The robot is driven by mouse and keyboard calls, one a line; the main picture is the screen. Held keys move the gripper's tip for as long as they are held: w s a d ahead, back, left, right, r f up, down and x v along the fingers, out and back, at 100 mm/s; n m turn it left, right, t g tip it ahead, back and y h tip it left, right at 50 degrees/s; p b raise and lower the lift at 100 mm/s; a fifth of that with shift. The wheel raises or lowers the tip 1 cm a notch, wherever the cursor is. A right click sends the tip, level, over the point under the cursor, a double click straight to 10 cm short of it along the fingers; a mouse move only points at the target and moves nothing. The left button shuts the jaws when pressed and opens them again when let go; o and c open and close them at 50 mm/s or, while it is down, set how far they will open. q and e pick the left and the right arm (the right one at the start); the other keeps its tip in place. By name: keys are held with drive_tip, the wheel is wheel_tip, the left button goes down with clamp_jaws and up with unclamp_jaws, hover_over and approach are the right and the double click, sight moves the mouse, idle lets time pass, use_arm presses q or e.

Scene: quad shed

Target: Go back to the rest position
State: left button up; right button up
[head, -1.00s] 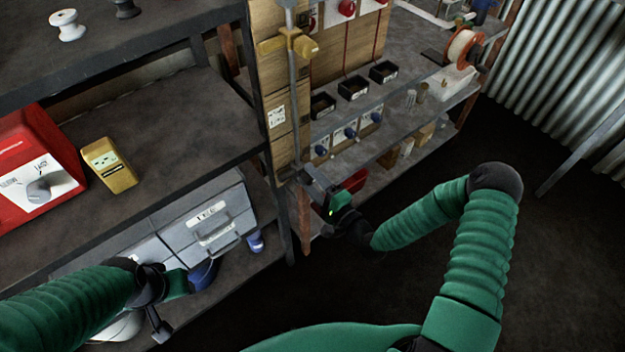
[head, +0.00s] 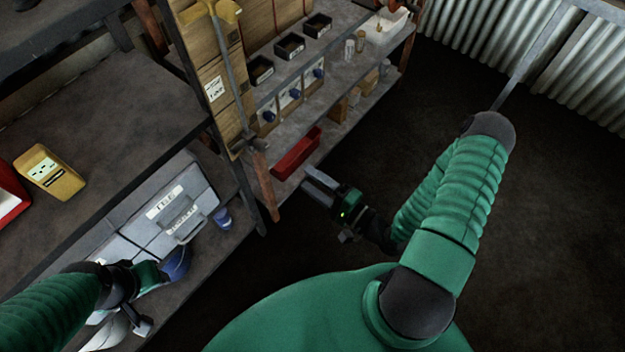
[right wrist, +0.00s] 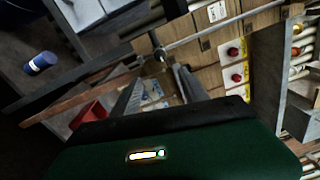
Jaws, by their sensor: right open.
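My right gripper (head: 309,180) is open, with nothing between its fingers, above the dark floor beside the lower shelf. It stands apart from the lower end of a long metal rod (head: 231,75) on the wooden panel. In the right wrist view its two fingers (right wrist: 158,85) are spread, and the rod (right wrist: 215,34) shows beyond them. My left gripper (head: 150,295) is at the lower left, in front of the grey drawer case. Its fingers are partly hidden, and I cannot tell how far apart they are.
A red tray (head: 297,154) lies on the low shelf close to my right gripper. A grey case (head: 175,212), a small blue item (head: 222,218) and a yellow meter (head: 48,172) stand on the left shelving. Dark floor (head: 560,220) is free at the right.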

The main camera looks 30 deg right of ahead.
idle(0.3)
drive_tip(key=w+d+r+n+g+h+p, duration=0.1)
drive_tip(key=d+r+n+g+h+p, duration=0.3)
drive_tip(key=n+g+p, duration=0.6)
drive_tip(key=s+a+r+n+g+h, duration=0.1)
drive_tip(key=s+a+r+n+g, duration=0.1)
drive_tip(key=r, duration=0.4)
drive_tip(key=s+a+r+n+g+h+p, duration=0.1)
drive_tip(key=s+a+r+n+g, duration=0.1)
drive_tip(key=s+a+r+n, duration=0.2)
wheel_tip(320, 180, up, 2)
drive_tip(key=shift+s+a+r+g, duration=0.15)
drive_tip(key=shift+s+a+g, duration=0.2)
drive_tip(key=shift+a, duration=0.1)
drive_tip(key=shift+a+r, duration=0.1)
drive_tip(key=shift+a, duration=0.15)
